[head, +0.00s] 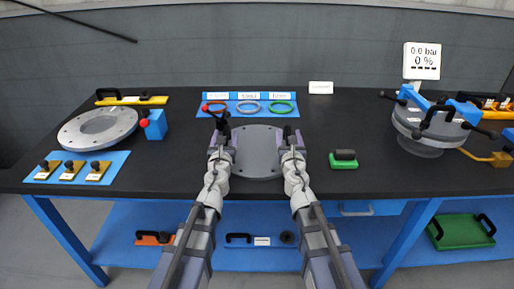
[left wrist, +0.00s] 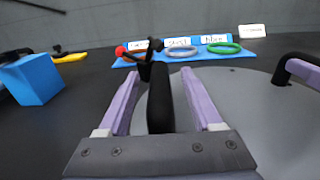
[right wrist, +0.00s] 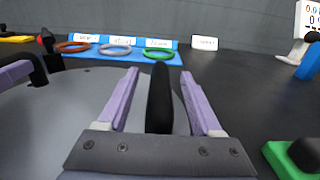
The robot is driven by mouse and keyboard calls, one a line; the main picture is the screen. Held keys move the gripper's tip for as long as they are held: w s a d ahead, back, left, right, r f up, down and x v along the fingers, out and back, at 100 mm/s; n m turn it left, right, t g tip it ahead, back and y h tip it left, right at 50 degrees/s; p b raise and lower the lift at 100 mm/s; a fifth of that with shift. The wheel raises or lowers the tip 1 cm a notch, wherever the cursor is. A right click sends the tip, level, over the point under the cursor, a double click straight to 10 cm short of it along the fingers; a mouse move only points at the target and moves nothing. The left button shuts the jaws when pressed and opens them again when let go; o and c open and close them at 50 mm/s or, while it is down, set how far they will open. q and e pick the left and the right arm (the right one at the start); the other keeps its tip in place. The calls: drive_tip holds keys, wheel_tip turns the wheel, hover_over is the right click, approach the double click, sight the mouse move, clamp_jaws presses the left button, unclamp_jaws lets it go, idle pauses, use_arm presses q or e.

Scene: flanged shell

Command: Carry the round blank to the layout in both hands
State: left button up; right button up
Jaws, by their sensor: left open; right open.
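The round blank (head: 258,152) is a flat grey disc lying on the black bench between my two arms. It has a black handle at each side. My left gripper (head: 221,143) is open, with its lilac fingers on either side of the left handle, seen in the left wrist view (left wrist: 160,105). My right gripper (head: 292,143) is open, with its fingers on either side of the right handle, seen in the right wrist view (right wrist: 160,105). I cannot tell which thing is the layout.
A grey flanged ring (head: 72,133) lies at the left, by a blue mat (head: 112,172) with several yellow-black pieces. A blue block (head: 156,125) stands nearby. Coloured rings lie on a blue board (head: 234,112) behind the blank. A green-based block (head: 343,163) and a clamped vessel (head: 402,124) are right.

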use_arm(q)
drive_tip(key=shift+w, duration=0.5)
use_arm(e)
drive_tip(key=shift+w, duration=0.5)
use_arm(q)
clamp_jaws()
use_arm(e)
clamp_jaws()
idle(0.4)
